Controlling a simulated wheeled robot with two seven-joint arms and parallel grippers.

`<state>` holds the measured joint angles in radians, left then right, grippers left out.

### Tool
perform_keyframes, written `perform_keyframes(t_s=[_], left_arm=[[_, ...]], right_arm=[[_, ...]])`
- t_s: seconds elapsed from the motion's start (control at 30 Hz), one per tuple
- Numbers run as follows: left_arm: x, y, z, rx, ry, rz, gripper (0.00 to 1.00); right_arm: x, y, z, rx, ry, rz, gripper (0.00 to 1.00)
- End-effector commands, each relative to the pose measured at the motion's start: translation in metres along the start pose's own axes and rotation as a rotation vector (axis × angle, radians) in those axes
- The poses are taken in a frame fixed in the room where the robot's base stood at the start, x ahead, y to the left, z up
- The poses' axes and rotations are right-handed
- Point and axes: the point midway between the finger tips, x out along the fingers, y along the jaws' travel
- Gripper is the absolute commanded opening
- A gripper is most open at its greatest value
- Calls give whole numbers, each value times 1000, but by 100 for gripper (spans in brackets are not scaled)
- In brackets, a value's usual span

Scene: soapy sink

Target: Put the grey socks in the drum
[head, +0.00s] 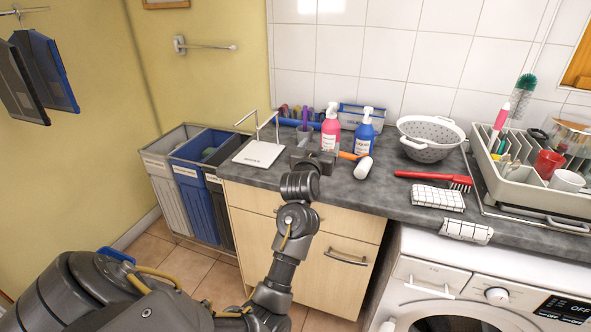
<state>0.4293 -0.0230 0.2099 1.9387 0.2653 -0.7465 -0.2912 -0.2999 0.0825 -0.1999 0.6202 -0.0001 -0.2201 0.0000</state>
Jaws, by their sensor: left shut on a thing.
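My left gripper (316,158) is over the worktop between the white stand and the soap bottles. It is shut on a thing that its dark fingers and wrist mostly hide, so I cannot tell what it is. I cannot make out any grey socks for certain. The washing machine (460,275) is at the lower right. Only the top of its round door (445,322) shows, cut off by the bottom edge, and the inside of the drum is hidden. My right gripper is not in view.
Three bins, grey (166,188), blue (192,185) and dark, stand at the left. On the worktop (385,190) are a white stand (259,154), pink (331,128) and blue (365,134) bottles, a colander (431,138), a red brush (432,177), checked cloths (438,198) and a dish rack (535,185).

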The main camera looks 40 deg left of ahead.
Motion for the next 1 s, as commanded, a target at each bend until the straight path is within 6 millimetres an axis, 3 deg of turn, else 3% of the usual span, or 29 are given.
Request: perform_keyframes(t_s=[0.2, 0.4, 0.57, 0.83, 1.0], left_arm=[[36, -47, 23, 4, -3, -5, 54], [58, -74, 58, 1, -4, -2, 54], [66, -84, 74, 0, -2, -1, 54], [70, -89, 82, 1, -2, -2, 54], [74, -94, 105, -1, -5, -1, 54]], right_arm=[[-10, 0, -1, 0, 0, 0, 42], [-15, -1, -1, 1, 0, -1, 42], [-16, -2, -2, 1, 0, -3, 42], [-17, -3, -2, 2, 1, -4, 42], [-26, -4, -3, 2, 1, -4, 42]])
